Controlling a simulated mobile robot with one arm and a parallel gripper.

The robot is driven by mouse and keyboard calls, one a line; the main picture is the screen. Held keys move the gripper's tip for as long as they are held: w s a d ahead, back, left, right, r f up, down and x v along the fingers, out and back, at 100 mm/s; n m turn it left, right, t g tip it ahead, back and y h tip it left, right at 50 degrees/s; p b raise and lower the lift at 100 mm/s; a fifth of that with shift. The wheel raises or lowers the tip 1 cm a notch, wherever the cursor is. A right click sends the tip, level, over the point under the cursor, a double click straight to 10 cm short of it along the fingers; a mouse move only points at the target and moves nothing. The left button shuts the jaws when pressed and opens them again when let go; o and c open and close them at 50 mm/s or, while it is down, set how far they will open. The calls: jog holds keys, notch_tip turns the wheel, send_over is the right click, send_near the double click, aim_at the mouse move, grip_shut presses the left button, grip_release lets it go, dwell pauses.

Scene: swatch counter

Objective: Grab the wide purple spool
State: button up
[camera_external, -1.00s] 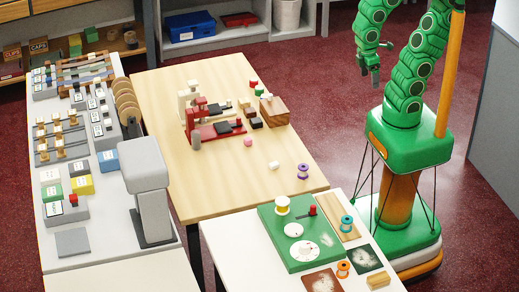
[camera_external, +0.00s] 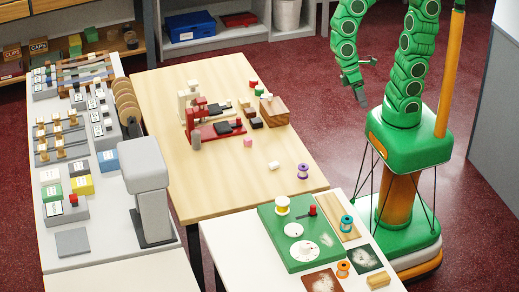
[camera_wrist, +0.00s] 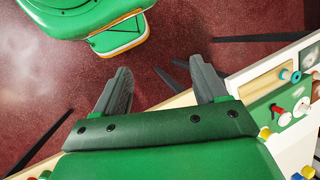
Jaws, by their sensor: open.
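The purple spool (camera_external: 303,171) stands upright on the wooden table near its right front corner, with pale flanges at top and bottom. I cannot make it out in the wrist view. My gripper (camera_external: 367,80) is in the air beyond the right edge of that table, well apart from the spool, farther back and to its right. In the wrist view my gripper (camera_wrist: 160,68) has its two dark fingers spread with nothing between them, over the red floor.
A pink piece (camera_external: 248,143) and a wooden block (camera_external: 274,111) are farther back. The white table (camera_external: 225,237) in front carries a green board (camera_external: 272,240), a yellow spool (camera_external: 282,205), a teal spool (camera_external: 347,224) and an orange spool (camera_external: 343,269).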

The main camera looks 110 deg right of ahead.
jog(key=w+a+f+m+y, duration=0.4)
jog(key=w, duration=0.3)
jog(key=m+t+y, duration=0.6)
jog(key=m, duration=0.8)
send_near(303, 166)
jog(key=shift+w+a+f, duration=0.25)
jog(key=shift+a+f, duration=0.8)
jog(key=shift+a, duration=0.1)
jog(key=shift+x, duration=3.9)
jog(key=shift+r, duration=0.1)
jog(key=shift+c, duration=0.2)
jog(key=c, duration=1)
jog(key=shift+r, duration=0.1)
